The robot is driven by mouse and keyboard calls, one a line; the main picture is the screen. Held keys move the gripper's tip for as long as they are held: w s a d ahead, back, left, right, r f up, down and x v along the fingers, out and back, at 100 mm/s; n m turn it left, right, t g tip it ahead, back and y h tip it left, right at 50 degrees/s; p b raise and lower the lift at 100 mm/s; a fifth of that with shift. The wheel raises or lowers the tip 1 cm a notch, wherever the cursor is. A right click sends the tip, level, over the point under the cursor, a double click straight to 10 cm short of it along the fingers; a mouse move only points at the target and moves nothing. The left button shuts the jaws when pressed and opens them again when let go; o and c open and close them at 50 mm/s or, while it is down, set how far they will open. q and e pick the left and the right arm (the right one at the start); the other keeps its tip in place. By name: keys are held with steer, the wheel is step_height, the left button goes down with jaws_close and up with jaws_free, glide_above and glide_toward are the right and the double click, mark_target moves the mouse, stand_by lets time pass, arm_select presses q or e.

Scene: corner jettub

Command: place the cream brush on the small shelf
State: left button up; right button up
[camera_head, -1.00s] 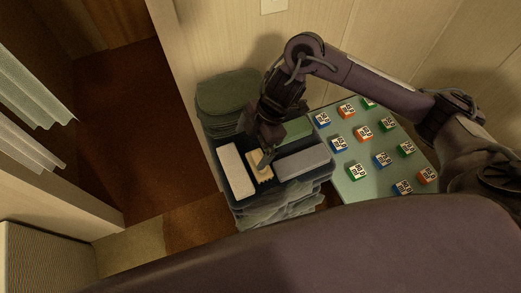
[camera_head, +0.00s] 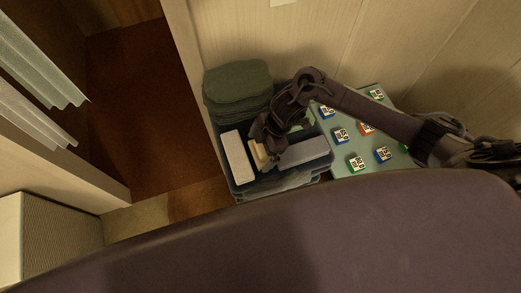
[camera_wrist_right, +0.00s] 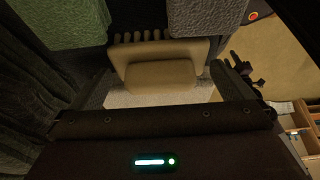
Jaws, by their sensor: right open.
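The cream brush (camera_head: 258,153) lies on a dark surface between a white block and a grey block, partly hidden by my right gripper (camera_head: 266,152). In the right wrist view the brush (camera_wrist_right: 158,62) shows a pale handle block and a row of bristles or teeth. My right gripper (camera_wrist_right: 163,88) is open, with its fingers on either side of the brush; I cannot tell whether they touch it. My left gripper is not in view. I cannot make out for certain which thing is the small shelf.
A white block (camera_head: 238,158) and a grey block (camera_head: 305,152) lie close beside the brush. Folded green towels (camera_head: 237,82) are stacked behind, against the wall. A pale green board (camera_head: 345,164) with several coloured blocks stands to the right. The brown floor at left is clear.

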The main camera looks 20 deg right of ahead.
steer(key=c, duration=0.8)
steer(key=shift+c, duration=0.2)
steer(key=shift+r, duration=0.1)
